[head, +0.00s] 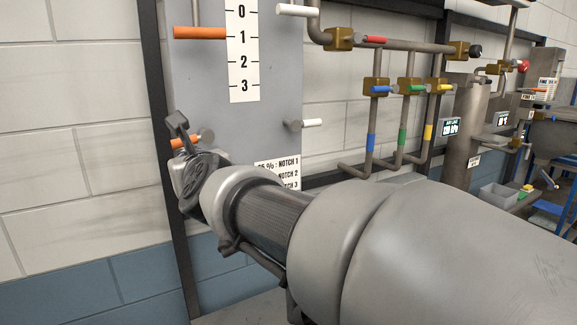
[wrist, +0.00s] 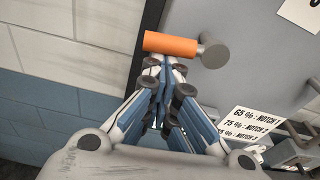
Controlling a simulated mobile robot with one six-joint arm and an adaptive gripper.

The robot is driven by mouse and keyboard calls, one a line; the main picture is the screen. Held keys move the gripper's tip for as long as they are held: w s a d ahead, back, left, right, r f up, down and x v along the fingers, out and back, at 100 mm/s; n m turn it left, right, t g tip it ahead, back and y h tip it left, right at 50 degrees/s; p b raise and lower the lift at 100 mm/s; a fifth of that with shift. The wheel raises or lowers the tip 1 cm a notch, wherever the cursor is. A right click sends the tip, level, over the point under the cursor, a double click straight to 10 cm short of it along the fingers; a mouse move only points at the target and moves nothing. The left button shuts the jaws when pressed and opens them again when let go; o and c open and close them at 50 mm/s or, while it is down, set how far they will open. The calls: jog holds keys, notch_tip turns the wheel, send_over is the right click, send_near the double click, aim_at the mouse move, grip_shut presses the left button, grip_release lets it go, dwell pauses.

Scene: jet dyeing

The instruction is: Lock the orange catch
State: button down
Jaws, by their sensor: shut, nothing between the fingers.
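The orange catch (wrist: 170,43) is an orange cylinder on a grey round pivot, fixed to a grey panel. It lies nearly level, its orange end pointing left. In the head view the orange catch (head: 178,143) is partly hidden behind my gripper. My gripper (wrist: 165,62) is shut and empty, its fingertips just below the orange cylinder in the wrist view. I cannot tell whether they touch it. In the head view the arm's wrist covers much of my gripper (head: 178,127).
Above, another orange handle (head: 200,32) points left beside a scale (head: 242,50) numbered 0 to 3. A notch label (head: 280,172) sits below. Pipes with coloured valves (head: 408,87) stand further right.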

jog(key=shift+a+r, duration=0.1)
jog(key=shift+r, duration=0.2)
dwell(0.5)
notch_tip(320, 180, down, 5)
jog(key=b, duration=0.5)
jog(key=r+p+v, duration=0.1)
jog(key=v, duration=0.8)
jog(key=shift+d, duration=0.2)
jog(key=s+d+f+n+g+h+b, duration=0.1)
jog(key=s+d+f+n+g+h, duration=0.2)
jog(key=s+d+f+n, duration=0.4)
jog(key=s+d+f+n+g+h+b, duration=0.2)
jog(key=s+d+f+n, duration=0.6)
jog(key=d+f+n, duration=0.4)
jog(key=s+d+f+n+g+h+b, duration=0.1)
jog(key=s+d+f+n+g+h, duration=0.3)
jog(key=d+f, duration=0.9)
jog(key=s+n, duration=0.3)
jog(key=n, duration=0.2)
jog(key=shift+s, duration=0.25)
